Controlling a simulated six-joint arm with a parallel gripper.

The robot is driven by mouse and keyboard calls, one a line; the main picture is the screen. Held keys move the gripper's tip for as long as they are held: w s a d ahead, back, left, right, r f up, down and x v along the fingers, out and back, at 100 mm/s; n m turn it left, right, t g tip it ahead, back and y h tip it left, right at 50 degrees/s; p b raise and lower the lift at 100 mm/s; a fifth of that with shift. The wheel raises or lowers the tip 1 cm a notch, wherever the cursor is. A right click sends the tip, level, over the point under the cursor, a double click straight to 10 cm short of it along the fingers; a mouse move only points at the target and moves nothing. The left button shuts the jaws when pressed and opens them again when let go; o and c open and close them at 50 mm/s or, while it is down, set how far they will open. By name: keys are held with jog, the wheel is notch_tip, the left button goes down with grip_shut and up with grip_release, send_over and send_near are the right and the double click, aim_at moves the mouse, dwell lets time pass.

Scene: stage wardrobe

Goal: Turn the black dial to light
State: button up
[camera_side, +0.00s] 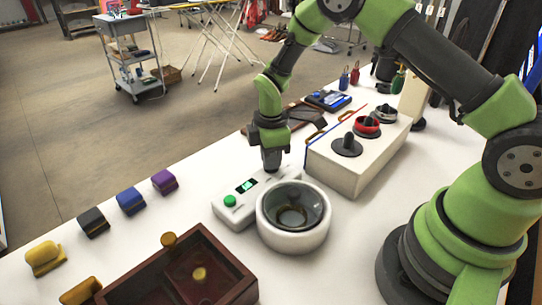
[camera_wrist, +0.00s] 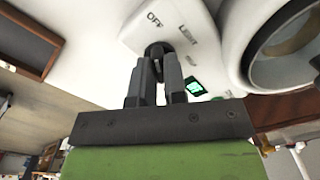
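The black dial (camera_wrist: 158,48) is on the white panel of a low device (camera_side: 232,205) with a green button and a lit green display. The wrist view shows the printed words OFF, at the dial's upper left, and LIGHT, at its upper right. A third, smaller label lies further right and is hard to read. My gripper (camera_wrist: 158,56) points down at the dial, its fingers close together with their tips at the dial. It appears shut on the dial's grip. In the side view my gripper (camera_side: 272,166) hides the dial. The dial's pointer direction is hidden.
A white round pot (camera_side: 268,238) with a glass-like top stands close beside the device. A white box (camera_side: 345,174) with several knobs is behind right. A brown divided tray (camera_side: 135,288) is in front. Several coloured blocks (camera_side: 130,201) line the table's left edge.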

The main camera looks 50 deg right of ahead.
grip_shut()
jog(key=m, duration=0.5)
jog(key=shift+m, duration=0.3)
jog(key=m, duration=0.6)
dwell(0.4)
jog(key=o, duration=0.6)
grip_release()
